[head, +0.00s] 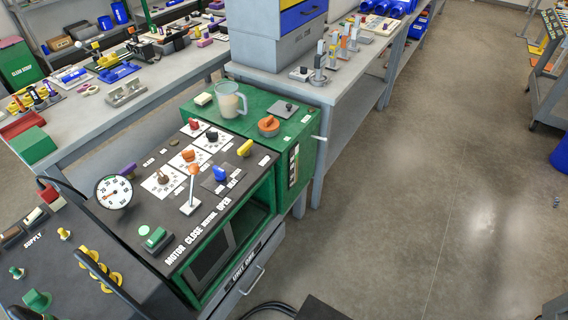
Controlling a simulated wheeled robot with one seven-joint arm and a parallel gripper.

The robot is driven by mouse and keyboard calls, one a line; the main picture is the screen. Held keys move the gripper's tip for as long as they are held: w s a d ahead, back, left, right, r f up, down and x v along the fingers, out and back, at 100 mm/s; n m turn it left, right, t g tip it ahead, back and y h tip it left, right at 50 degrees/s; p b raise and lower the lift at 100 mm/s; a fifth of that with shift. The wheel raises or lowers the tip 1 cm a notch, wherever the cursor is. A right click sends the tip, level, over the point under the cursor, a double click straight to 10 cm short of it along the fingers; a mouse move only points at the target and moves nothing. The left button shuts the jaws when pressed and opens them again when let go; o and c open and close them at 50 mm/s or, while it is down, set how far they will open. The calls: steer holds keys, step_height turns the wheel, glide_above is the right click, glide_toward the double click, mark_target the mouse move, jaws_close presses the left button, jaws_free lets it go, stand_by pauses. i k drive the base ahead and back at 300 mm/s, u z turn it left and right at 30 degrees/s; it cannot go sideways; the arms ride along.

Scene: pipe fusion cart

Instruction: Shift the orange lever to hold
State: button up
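A lever (194,184) with an orange knob and a pale stem stands on a light base plate on the black sloped panel (150,210) of the green cart. It looks nearly upright with a slight lean; its position names are too small to read. An orange round knob (268,124) sits on the cart's green top, and another orange knob (189,155) sits on a white dial plate. A pale handle (318,138) sticks out at the cart's right side, by a marked vertical plate (293,166). My gripper is not in view.
A blue switch (220,174), a yellow handle (244,148), a green button (155,238) and a round gauge (114,191) crowd the panel around the lever. A clear jug (229,100) stands on the cart's green top. The floor (420,180) at right is clear.

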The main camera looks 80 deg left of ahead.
mark_target(193, 168)
steer(key=i, duration=1)
steer(key=u, duration=4.35)
steer(key=i, duration=1.65)
